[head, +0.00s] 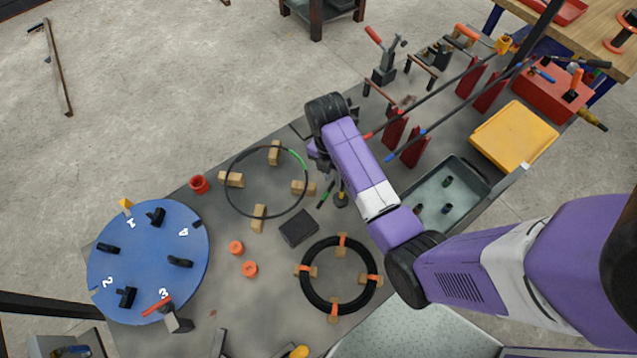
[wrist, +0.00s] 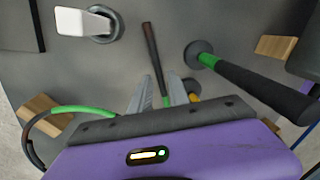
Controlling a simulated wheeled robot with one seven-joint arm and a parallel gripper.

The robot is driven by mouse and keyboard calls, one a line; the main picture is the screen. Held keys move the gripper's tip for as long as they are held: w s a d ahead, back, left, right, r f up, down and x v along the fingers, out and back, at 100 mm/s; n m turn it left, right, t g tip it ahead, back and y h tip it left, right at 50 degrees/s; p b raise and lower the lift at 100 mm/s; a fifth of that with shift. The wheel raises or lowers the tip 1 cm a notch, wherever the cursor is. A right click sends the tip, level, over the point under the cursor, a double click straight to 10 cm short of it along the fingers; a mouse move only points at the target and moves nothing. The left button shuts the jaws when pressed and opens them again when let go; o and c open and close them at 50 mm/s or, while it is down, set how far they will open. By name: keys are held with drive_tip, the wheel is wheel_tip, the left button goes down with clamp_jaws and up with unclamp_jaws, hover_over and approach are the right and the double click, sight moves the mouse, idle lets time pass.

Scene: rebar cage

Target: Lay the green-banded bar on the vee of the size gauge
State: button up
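The green-banded bar is thin and dark with a green stretch. It lies low over the grey table near my gripper in the head view (head: 325,196). In the wrist view the bar (wrist: 151,48) runs up from between my fingers, its green part near the fingertips. In the head view my arm partly hides the gripper. A small grey round-based stand (head: 341,201) is beside the bar. A white-topped piece on a round base (wrist: 85,20) shows in the wrist view. I cannot tell which is the size gauge or see its vee.
A dark ring with a green arc (head: 232,205) rests on wooden blocks left of my gripper. A dark post with a green band (wrist: 255,85) rises close on the right in the wrist view. A black square block (head: 298,228) and black coil (head: 308,300) are nearby.

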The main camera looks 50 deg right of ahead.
drive_tip(key=shift+f, duration=0.3)
drive_tip(key=shift+c, duration=0.2)
clamp_jaws()
drive_tip(key=shift+r, duration=0.1)
